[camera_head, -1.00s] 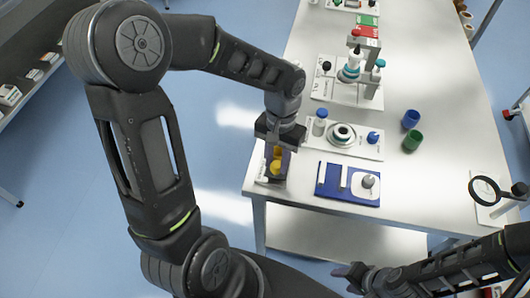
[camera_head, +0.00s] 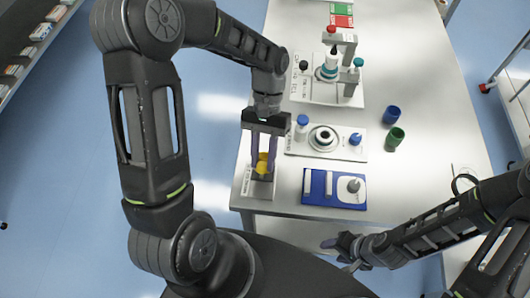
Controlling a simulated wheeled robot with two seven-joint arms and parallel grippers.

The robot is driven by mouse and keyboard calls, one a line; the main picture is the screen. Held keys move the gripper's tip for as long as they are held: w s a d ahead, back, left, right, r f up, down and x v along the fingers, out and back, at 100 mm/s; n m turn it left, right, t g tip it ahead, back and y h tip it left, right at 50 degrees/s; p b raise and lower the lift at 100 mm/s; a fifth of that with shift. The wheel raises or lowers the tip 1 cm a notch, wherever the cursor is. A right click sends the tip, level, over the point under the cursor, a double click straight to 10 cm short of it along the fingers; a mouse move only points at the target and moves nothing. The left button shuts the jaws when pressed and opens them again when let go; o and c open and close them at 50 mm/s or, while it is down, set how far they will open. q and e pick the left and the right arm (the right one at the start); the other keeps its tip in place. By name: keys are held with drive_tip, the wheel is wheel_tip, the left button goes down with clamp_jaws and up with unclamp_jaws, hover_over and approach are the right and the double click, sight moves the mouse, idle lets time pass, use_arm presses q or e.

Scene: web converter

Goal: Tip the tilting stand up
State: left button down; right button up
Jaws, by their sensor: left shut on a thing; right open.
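The tilting stand (camera_head: 262,177) is a small dark piece with a yellow part (camera_head: 262,163), on a white base plate (camera_head: 249,188) at the table's near left corner. My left gripper (camera_head: 264,158) points down over it, shut on the yellow part, with one finger on each side. The fingers and palm hide part of the stand, and its exact tilt is hard to tell. My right gripper (camera_head: 343,252) is open and empty, low in front of the table's near edge and well apart from the stand.
A blue tray (camera_head: 320,198) lies right of the stand. Behind it is a white plate (camera_head: 296,148) with a ring and blue-capped pieces. A taller fixture (camera_head: 349,65) stands further back. Blue (camera_head: 391,115) and green (camera_head: 394,139) cups stand right. The table's right side is mostly clear.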

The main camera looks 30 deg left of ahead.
use_arm(q)
drive_tip(key=shift+w+a+r, duration=0.1)
drive_tip(key=shift+w, duration=0.1)
idle(0.4)
drive_tip(key=c, duration=1.1)
unclamp_jaws()
drive_tip(key=shift+w+a+r, duration=0.1)
drive_tip(key=shift+w+r, duration=0.25)
drive_tip(key=p+v, duration=0.3)
drive_tip(key=v, duration=0.3)
drive_tip(key=shift+w+r, duration=0.2)
drive_tip(key=shift+r, duration=0.1)
drive_tip(key=shift+a, duration=0.1)
